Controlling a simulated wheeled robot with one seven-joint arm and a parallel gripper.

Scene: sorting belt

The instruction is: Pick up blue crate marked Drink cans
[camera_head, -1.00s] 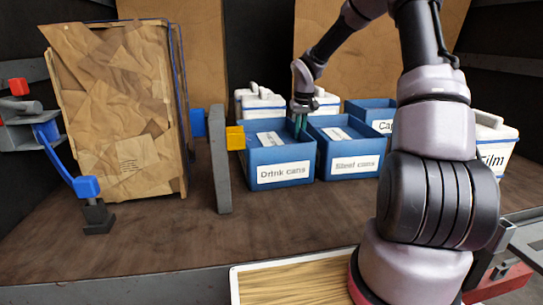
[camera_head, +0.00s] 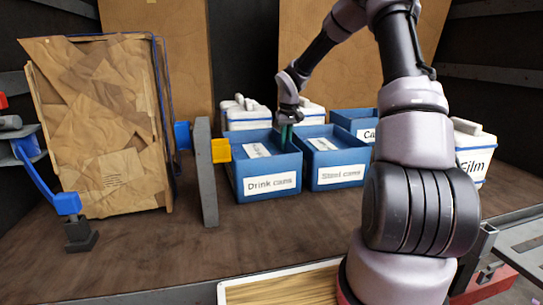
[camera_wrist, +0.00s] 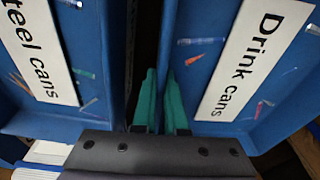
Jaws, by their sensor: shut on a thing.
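The blue crate marked Drink cans (camera_head: 270,193) stands on the brown surface, left of the blue crate marked Steel cans (camera_head: 340,183). Its label faces the head camera. My gripper (camera_head: 287,133) reaches down from above at the crate's right side wall, beside the Steel cans crate. In the wrist view, my gripper's green fingers (camera_wrist: 163,105) are shut on that side wall. The Drink cans crate (camera_wrist: 215,128) fills the right there, and the Steel cans crate (camera_wrist: 95,60) the left. Small bits show inside both; the crate's base is hidden in the wrist view.
A grey post (camera_head: 206,172) with a yellow block (camera_head: 221,151) stands close left of the Drink cans crate. A brown paper bale (camera_head: 95,130) is farther left. White boxes (camera_head: 248,117) and another blue crate (camera_head: 353,120) stand behind. The surface in front is clear.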

